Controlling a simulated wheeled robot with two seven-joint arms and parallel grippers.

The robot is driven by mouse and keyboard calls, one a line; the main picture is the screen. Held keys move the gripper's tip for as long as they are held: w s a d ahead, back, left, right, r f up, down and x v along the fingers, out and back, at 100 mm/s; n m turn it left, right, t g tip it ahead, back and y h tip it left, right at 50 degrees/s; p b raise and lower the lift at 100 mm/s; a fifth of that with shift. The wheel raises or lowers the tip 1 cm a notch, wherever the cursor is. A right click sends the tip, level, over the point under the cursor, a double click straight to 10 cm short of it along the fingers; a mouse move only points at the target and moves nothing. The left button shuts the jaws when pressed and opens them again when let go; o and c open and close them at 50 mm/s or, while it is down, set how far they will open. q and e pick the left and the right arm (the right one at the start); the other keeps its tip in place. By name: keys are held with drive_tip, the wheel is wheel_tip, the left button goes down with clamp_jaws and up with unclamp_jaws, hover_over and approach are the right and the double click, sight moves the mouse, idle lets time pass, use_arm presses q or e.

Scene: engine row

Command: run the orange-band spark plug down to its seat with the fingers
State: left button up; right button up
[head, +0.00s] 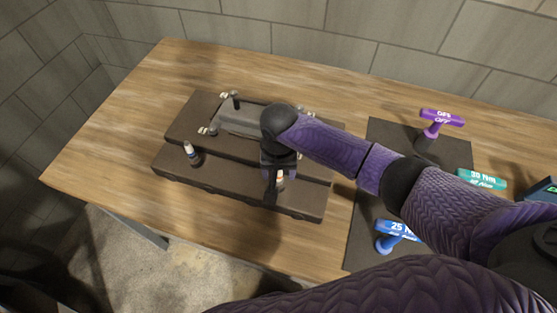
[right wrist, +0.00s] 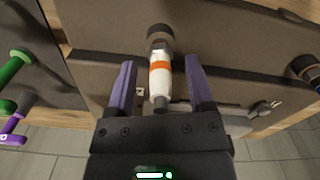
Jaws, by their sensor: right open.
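The orange-band spark plug (right wrist: 160,68) stands in the dark engine block, its white body and orange band showing in the right wrist view. In the head view a little of it (head: 281,179) shows beside my right gripper (head: 274,186). My right gripper (right wrist: 160,92) is open, with one purple finger on each side of the plug and a visible gap on both sides. The plug's lower end and the hole around it are too small to judge how deep it sits. My left gripper is not in view.
Another spark plug (head: 192,153) stands at the left of the engine block (head: 235,188). A dark mat (head: 385,133) at the right holds a purple T-handle (head: 440,118), a teal one (head: 482,179) and a blue one (head: 395,230). The table's left part (head: 110,130) is clear.

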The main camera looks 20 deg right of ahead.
drive_tip(key=shift+f, duration=0.1)
drive_tip(key=shift+c, duration=0.2)
clamp_jaws()
drive_tip(key=m+p, duration=0.1)
drive_tip(key=m, duration=0.1)
drive_tip(key=m+p, duration=0.3)
drive_tip(key=p, duration=0.1)
drive_tip(key=shift+a+r+m, duration=0.1)
drive_tip(key=shift+r+m, duration=0.15)
drive_tip(key=shift+m, duration=0.15)
drive_tip(key=shift+m+p, duration=0.35)
drive_tip(key=shift+m, duration=0.45)
drive_tip(key=m+p, duration=0.1)
drive_tip(key=m, duration=0.2)
drive_tip(key=shift+m+p, duration=0.35)
drive_tip(key=shift+m, duration=0.05)
drive_tip(key=shift+m+p, duration=0.4)
drive_tip(key=shift+m, duration=0.7)
drive_tip(key=shift+f+m, duration=0.15)
drive_tip(key=shift+m, duration=0.95)
drive_tip(key=shift+f+m, duration=0.15)
drive_tip(key=shift+m, duration=0.75)
